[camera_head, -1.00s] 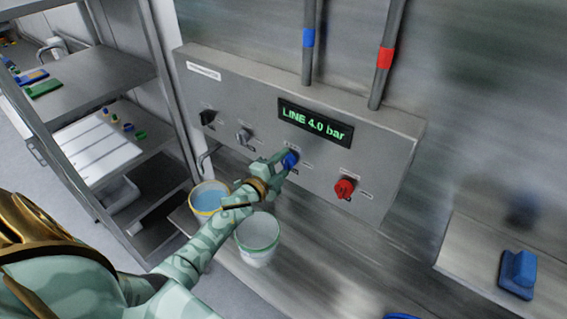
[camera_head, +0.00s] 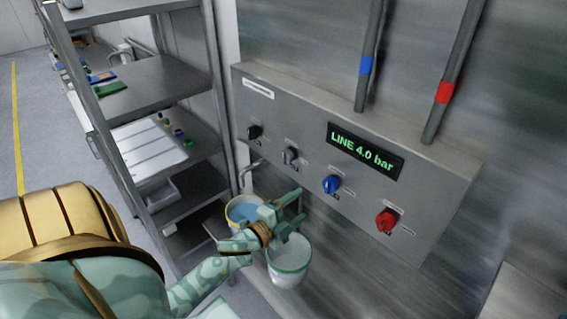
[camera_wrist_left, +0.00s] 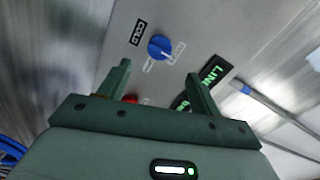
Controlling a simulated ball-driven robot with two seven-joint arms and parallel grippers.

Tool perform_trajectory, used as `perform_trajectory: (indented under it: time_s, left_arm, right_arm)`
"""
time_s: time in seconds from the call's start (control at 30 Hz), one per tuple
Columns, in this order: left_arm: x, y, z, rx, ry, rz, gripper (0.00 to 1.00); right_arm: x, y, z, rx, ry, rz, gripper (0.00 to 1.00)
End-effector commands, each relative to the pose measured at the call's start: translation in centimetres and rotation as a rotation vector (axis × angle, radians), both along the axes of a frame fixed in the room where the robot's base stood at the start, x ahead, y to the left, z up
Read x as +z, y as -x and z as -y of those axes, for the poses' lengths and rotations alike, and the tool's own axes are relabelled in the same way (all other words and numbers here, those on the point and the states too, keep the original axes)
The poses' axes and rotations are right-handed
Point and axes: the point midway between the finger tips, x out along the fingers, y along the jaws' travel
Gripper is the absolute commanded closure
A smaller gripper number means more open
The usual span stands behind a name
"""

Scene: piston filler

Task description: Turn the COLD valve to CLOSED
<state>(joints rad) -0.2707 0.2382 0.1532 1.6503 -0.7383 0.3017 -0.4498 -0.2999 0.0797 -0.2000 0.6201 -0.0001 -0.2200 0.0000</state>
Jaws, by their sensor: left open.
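The blue valve knob (camera_head: 331,184) sits on the grey panel (camera_head: 290,115), below its display. It also shows in the left wrist view (camera_wrist_left: 159,47), beside a label reading COLD (camera_wrist_left: 138,32). A pale mark on the knob points down and right in that view, toward small labels I cannot read. My left gripper (camera_head: 299,204) is open and empty, below and left of the knob in the head view, and apart from it. In the wrist view the knob lies beyond the open fingers (camera_wrist_left: 158,70). My right gripper is not in view.
A red knob (camera_head: 387,221) is right of the blue one; grey (camera_head: 290,155) and black (camera_head: 254,131) knobs are left. The display (camera_head: 365,151) reads LINE 4.0 bar. A white bucket (camera_head: 289,268) and a yellow-rimmed bucket (camera_head: 236,206) stand below. Shelving (camera_head: 150,85) is at left.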

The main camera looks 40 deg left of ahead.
Motion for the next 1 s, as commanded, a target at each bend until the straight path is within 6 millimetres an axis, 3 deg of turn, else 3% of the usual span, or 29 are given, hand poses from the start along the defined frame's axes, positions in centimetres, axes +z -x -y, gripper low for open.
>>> perform_trajectory:
  time_s: [0.1, 0.3, 1.0]
  left_arm:
    - [-0.2, 2.6, -0.2, 0.0, 0.0, -0.002, 0.36]
    - [-0.1, 4.6, -0.4, 0.0, 0.0, -0.001, 0.36]
    - [-0.6, 4.9, -1.0, 0.03, 0.055, -0.027, 0.36]
  right_arm:
    - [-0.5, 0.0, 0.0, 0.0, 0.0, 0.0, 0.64]
    - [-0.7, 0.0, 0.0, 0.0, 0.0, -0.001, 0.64]
    - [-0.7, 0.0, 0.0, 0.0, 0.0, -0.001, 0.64]
